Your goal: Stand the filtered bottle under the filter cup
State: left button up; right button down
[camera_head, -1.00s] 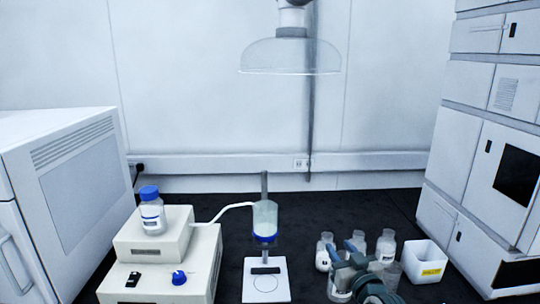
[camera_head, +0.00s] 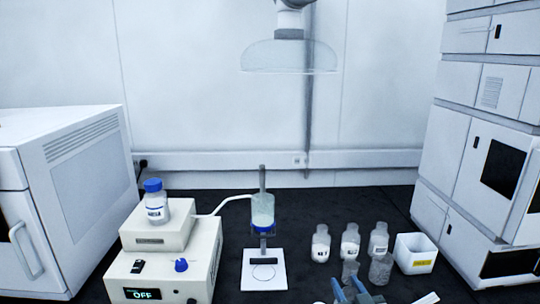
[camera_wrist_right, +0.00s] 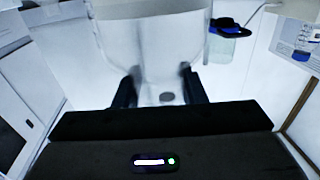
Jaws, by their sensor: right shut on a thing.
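The filter cup (camera_head: 263,209), pale with a blue ring at its lower end, is held on an upright rod above a white stand base (camera_head: 280,259) marked with a circle. No bottle stands on that base. My right gripper (camera_head: 351,291) is at the bottom edge of the head view, in front of the bottles. In the right wrist view, my right gripper (camera_wrist_right: 160,90) is shut on a clear bottle (camera_wrist_right: 150,45). My left gripper is out of view.
Several bottles, including a labelled one (camera_head: 320,244) and a clear one (camera_head: 380,269), stand right of the stand. A white bin (camera_head: 416,264) is beside them. A blue-capped bottle (camera_head: 154,205) tops the pump box (camera_head: 150,242) at left. Dark bench shows between stand and bottles.

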jog(key=s+d+f+m+h, duration=0.1)
jog(key=s+d+f+h, duration=0.1)
jog(key=s, duration=1.2)
notch_tip(320, 180, down, 2)
jog(key=shift+s+f+m+h, duration=0.1)
jog(key=shift+s+m+h, duration=0.3)
jog(key=shift+h, duration=0.2)
jog(key=shift+a, duration=0.1)
